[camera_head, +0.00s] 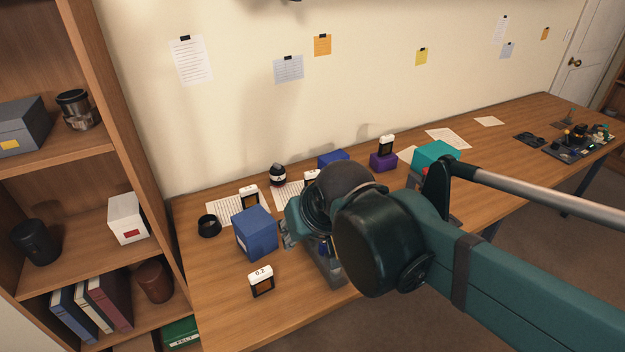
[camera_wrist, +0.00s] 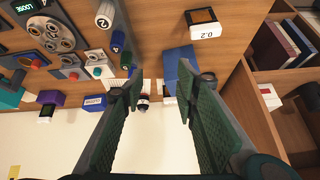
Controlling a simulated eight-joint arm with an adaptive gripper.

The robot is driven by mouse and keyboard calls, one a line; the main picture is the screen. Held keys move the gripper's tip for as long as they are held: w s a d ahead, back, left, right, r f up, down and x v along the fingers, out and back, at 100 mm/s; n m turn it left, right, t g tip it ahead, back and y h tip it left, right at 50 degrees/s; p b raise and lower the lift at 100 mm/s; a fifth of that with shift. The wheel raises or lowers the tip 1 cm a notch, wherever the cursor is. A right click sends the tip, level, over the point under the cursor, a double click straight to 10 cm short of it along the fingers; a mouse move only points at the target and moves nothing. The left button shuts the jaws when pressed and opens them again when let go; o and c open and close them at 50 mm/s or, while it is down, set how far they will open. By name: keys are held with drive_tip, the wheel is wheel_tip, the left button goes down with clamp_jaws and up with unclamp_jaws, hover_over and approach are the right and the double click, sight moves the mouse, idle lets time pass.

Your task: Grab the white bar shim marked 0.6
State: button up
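No mark 0.6 can be read in either view. Several white-topped shims with dark lower parts show in the head view: one marked 0.2 (camera_head: 260,281) at the front, one behind the blue box (camera_head: 249,197), one partly hidden by my arm (camera_head: 311,178), and one on the purple block (camera_head: 387,146). The marks on the latter three are too small to read. The 0.2 shim also shows at the top of the wrist view (camera_wrist: 205,29). My gripper (camera_wrist: 160,88) is open and empty, its fingers wide apart; the blue box (camera_wrist: 178,62) shows beyond them.
A black ring (camera_head: 209,225) and a dark round bottle (camera_head: 277,175) stand near the wall. The purple block (camera_head: 382,162) and a teal box (camera_head: 436,154) are farther right. A panel with knobs (camera_wrist: 55,35) shows in the wrist view. Shelves (camera_head: 60,170) stand left.

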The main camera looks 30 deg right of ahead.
drive_tip(key=w+d+r+m+g+p, duration=0.1)
drive_tip(key=w+d+r+m+p, duration=0.15)
drive_tip(key=w, duration=0.25)
drive_tip(key=w+d+r+m+g+p, duration=0.1)
drive_tip(key=w+r+m+p, duration=0.15)
drive_tip(key=w, duration=0.35)
drive_tip(key=m+g+p, duration=0.4)
drive_tip(key=m+p, duration=0.8)
drive_tip(key=m, duration=0.1)
hover_over(313, 171)
drive_tip(key=a, duration=0.1)
drive_tip(key=f, duration=1)
drive_tip(key=shift+s, duration=0.2)
drive_tip(key=shift+w+d+f+g, duration=0.2)
drive_tip(key=shift+d+f+g, duration=0.1)
drive_tip(key=shift+f, duration=0.25)
drive_tip(key=shift+f, duration=1.3)
drive_tip(key=shift+d+f, duration=0.1)
drive_tip(key=shift+f, duration=2.45)
